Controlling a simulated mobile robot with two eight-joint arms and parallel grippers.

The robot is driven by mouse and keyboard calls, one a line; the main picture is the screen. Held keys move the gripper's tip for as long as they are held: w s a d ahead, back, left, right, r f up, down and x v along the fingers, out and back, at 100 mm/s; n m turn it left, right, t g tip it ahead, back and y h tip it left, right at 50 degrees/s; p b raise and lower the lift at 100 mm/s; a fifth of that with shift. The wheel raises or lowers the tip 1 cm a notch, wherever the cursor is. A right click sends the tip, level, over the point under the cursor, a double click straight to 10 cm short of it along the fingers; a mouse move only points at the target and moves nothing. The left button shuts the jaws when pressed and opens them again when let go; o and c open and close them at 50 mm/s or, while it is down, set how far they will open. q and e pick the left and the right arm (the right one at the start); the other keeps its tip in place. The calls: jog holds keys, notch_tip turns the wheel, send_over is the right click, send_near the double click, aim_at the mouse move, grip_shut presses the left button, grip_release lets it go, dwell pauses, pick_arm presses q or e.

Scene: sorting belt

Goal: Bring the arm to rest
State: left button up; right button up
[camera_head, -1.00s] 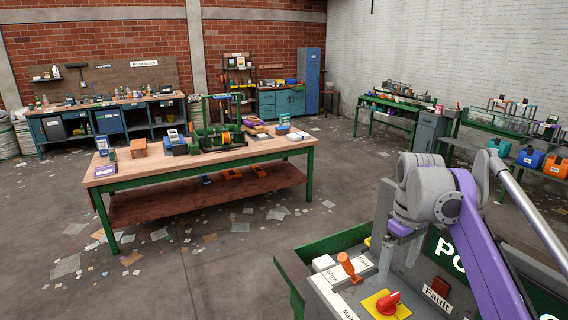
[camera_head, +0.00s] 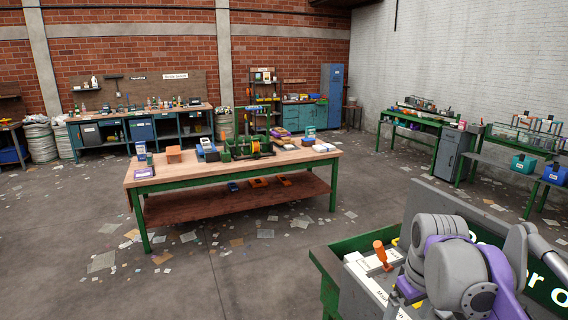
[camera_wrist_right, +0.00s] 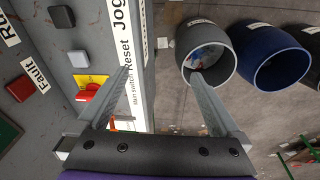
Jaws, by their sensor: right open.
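My right arm (camera_head: 455,265), grey and purple, is folded at the lower right of the head view, in front of the control panel. Its gripper does not show there. In the right wrist view my right gripper (camera_wrist_right: 160,78) is open, with its two grey fingers well apart and nothing between them. The grey control panel (camera_wrist_right: 110,25) is at the left of that view, with a red rotary switch (camera_wrist_right: 88,92) on a yellow plate by the left finger. My left gripper is in no view.
The panel carries an orange lever (camera_head: 381,252). A grey bin (camera_wrist_right: 232,72) and a blue bin (camera_wrist_right: 296,84) stand on the floor beyond the right finger. A wooden workbench (camera_head: 160,184) with green legs stands mid-room. Open floor lies around it.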

jog(key=s+a+f+m+t, duration=0.1)
jog(key=s+a+f+t, duration=0.1)
jog(key=s+f, duration=0.5)
jog(key=s+a+f+m+t, duration=0.2)
jog(key=s+a+f, duration=0.3)
jog(key=s+f, duration=0.3)
notch_tip(320, 180, down, 2)
jog(key=shift+a+f, duration=0.15)
jog(key=shift+f, duration=0.05)
